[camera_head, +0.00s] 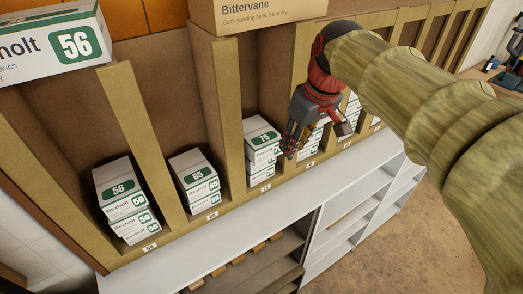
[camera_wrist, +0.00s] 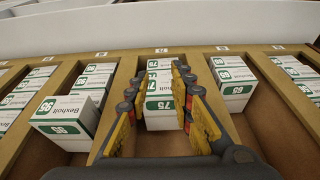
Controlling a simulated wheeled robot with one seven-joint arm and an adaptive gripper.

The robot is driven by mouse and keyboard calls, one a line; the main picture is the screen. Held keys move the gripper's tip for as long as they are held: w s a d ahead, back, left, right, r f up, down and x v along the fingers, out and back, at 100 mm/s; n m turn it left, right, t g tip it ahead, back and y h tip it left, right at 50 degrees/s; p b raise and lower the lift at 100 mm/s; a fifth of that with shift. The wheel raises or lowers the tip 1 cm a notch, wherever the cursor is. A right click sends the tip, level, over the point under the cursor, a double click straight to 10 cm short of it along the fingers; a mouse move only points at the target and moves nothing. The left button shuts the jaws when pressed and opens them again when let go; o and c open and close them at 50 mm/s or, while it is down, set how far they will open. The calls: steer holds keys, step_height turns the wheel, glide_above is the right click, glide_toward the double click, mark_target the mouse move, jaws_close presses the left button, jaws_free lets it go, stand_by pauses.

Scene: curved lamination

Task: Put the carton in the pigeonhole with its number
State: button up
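My gripper (camera_head: 300,138) hangs over the pigeonholes, right of the 75 stack in the head view. In the wrist view its yellow-padded fingers (camera_wrist: 157,100) are apart, with nothing visibly held. Beyond and between them is a white-and-green stack marked 75 (camera_wrist: 165,105). The head view shows pigeonholes with Bexholt cartons marked 56 (camera_head: 118,190), 65 (camera_head: 195,178) and 75 (camera_head: 262,137). I cannot tell which carton the task means.
A Bexholt 56 box (camera_head: 50,45) and a Bittervane box (camera_head: 265,12) stand above the pigeonholes. Upright wooden dividers (camera_head: 140,140) separate the bays. The front lip carries small number tags (camera_head: 150,247). White shelving (camera_head: 345,225) lies below.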

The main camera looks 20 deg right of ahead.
mark_target(272, 144)
steer(key=shift+d+f, duration=0.25)
steer(key=shift+f, duration=0.05)
steer(key=shift+c, duration=0.6)
steer(key=x, duration=0.9)
steer(key=shift+w+a+p, duration=0.1)
steer(key=shift+a+p, duration=0.05)
steer(key=shift+p, duration=0.2)
jaws_close()
steer(key=shift+w+a+f+p, duration=0.1)
steer(key=shift+w+a+p, duration=0.2)
steer(key=shift+w, duration=0.7)
steer(key=shift+w+a+f+p, duration=0.1)
steer(key=shift+w+a+p, duration=0.2)
steer(key=shift+w, duration=0.7)
steer(key=shift+w, duration=0.1)
steer(key=shift+w+a, duration=0.3)
steer(key=shift+w, duration=0.6)
steer(key=shift+w+a, duration=0.3)
steer(key=shift+w, duration=0.6)
steer(key=shift+s, duration=0.1)
steer(key=shift+r, duration=0.1)
steer(key=shift+s, duration=0.1)
